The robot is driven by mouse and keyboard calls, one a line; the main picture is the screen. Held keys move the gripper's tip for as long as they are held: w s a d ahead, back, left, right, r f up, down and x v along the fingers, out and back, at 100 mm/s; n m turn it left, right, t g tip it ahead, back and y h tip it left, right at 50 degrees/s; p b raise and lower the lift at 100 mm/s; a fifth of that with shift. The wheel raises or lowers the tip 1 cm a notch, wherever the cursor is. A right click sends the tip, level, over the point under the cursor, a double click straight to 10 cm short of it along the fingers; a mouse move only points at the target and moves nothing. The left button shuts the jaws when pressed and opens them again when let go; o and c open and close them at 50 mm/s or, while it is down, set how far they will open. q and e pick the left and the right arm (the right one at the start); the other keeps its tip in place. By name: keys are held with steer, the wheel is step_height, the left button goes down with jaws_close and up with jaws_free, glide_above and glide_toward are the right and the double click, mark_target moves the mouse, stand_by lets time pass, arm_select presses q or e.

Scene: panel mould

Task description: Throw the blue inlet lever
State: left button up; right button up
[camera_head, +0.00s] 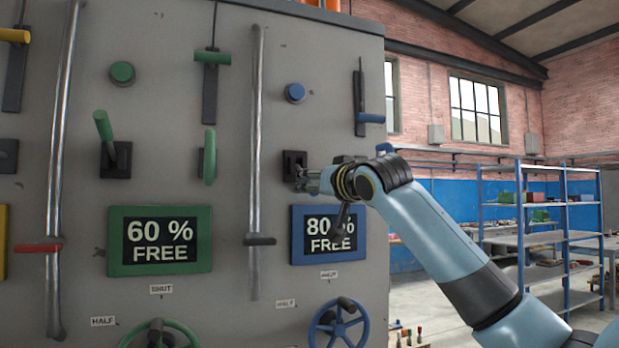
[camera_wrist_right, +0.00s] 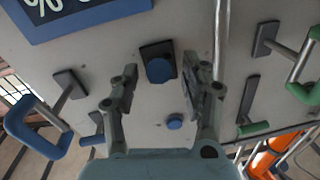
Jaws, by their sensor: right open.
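The blue lever (camera_wrist_right: 160,68) shows nearly end-on in the right wrist view, standing out from its dark base plate (camera_wrist_right: 157,49). In the head view the same dark base (camera_head: 292,160) shows on the grey panel, but the lever is mostly hidden by my gripper. My right gripper (camera_head: 306,179) is at this base, above the blue-framed display. In the right wrist view its fingers (camera_wrist_right: 160,78) are open, one on each side of the lever's blue end. I see a gap on both sides; contact cannot be made out. My left gripper is not in view.
The blue display (camera_head: 328,235) reads 80 % FREE, with a blue wheel (camera_head: 338,325) below. A blue button (camera_head: 295,92) and blue slider (camera_head: 371,118) are above. A vertical rail (camera_head: 256,150) runs left of the lever. A blue handle (camera_wrist_right: 40,128) stands out nearby.

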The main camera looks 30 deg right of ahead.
steer(key=shift+w+d+p, duration=0.2)
steer(key=shift+w+p, duration=0.1)
steer(key=shift+w, duration=1)
jaws_close()
